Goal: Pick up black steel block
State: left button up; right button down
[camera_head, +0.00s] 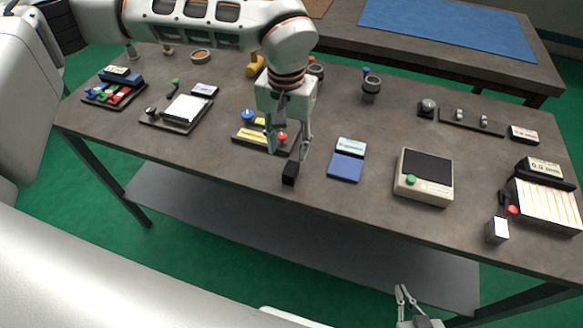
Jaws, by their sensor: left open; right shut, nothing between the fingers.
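The black steel block (290,172) is a small dark block standing near the front edge of the table, left of the blue pad. My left gripper (288,150) points down just above and behind the block, with its fingers apart and nothing between them. Whether a fingertip touches the block cannot be told. My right gripper (404,294) is at the bottom of the view, low in front of the table, its fingers close together and empty.
The dark table (230,170) holds a yellow-marked tray (252,138) behind the block, a blue pad (345,167) to its right and a beige box with a green button (424,178) further right. A white-topped block (497,230) stands near the right front. The front edge is close.

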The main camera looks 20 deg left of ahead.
aim_at(291, 168)
pick_arm(q)
jog(key=f, duration=0.7)
jog(key=shift+s+d+f, duration=0.25)
jog(key=shift+d+f, duration=0.1)
jog(key=shift+d, duration=0.05)
jog(key=shift+r, duration=0.1)
grip_shut()
